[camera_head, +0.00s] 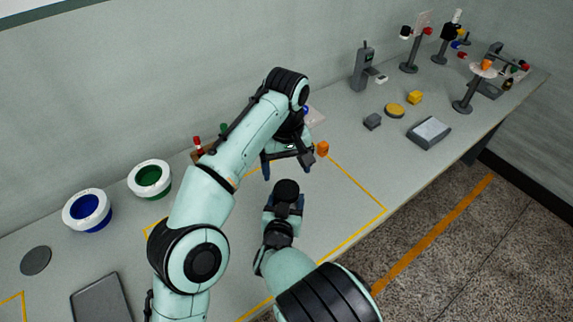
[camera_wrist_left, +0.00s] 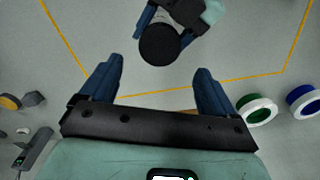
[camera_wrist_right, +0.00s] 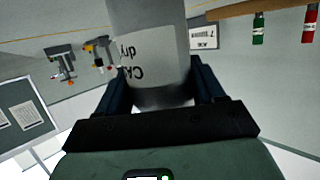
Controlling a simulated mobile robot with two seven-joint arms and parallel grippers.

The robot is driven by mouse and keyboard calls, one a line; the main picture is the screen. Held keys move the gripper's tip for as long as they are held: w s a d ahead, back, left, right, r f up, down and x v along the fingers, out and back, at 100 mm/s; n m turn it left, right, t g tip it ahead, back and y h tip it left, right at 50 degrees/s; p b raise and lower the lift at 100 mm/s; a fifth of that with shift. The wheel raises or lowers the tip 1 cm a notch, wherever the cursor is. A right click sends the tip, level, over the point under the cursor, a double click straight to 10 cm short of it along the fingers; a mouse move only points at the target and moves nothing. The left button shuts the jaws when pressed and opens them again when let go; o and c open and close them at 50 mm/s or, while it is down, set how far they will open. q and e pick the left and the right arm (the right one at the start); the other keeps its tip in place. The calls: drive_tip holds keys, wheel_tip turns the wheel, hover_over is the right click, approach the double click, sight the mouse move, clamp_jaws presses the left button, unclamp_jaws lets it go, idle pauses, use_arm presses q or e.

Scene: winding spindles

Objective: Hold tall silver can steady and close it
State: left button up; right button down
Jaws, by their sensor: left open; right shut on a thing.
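The tall silver can (camera_wrist_right: 150,45) is between the fingers of my right gripper (camera_wrist_right: 158,88), which is shut on it. Printed lettering shows on its side, upside down in the right wrist view. In the head view a dark round top (camera_head: 286,188) shows at my right gripper (camera_head: 283,208). This dark top also shows in the left wrist view (camera_wrist_left: 159,45); I cannot tell whether it is a lid or the can's opening. My left gripper (camera_head: 287,168) is open and empty, just beyond the dark top. Its fingers (camera_wrist_left: 157,80) are apart, with the top ahead of them.
An orange block (camera_head: 322,148) sits right of my left gripper. White-rimmed blue (camera_head: 86,210) and green (camera_head: 150,180) bowls stand at the left. A grey device (camera_head: 429,132), yellow pieces and several stands are to the right. The yellow-taped area is mostly clear.

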sight(286, 189)
use_arm(q)
drive_tip(key=shift+f, duration=0.1)
drive_tip(key=shift+f, duration=3.9)
drive_tip(key=c, duration=1.1)
drive_tip(key=m, duration=0.5)
drive_tip(key=shift+m, duration=0.3)
drive_tip(key=m, duration=0.5)
drive_tip(key=shift+m, duration=0.4)
drive_tip(key=o, duration=1.2)
drive_tip(key=shift+c, duration=0.2)
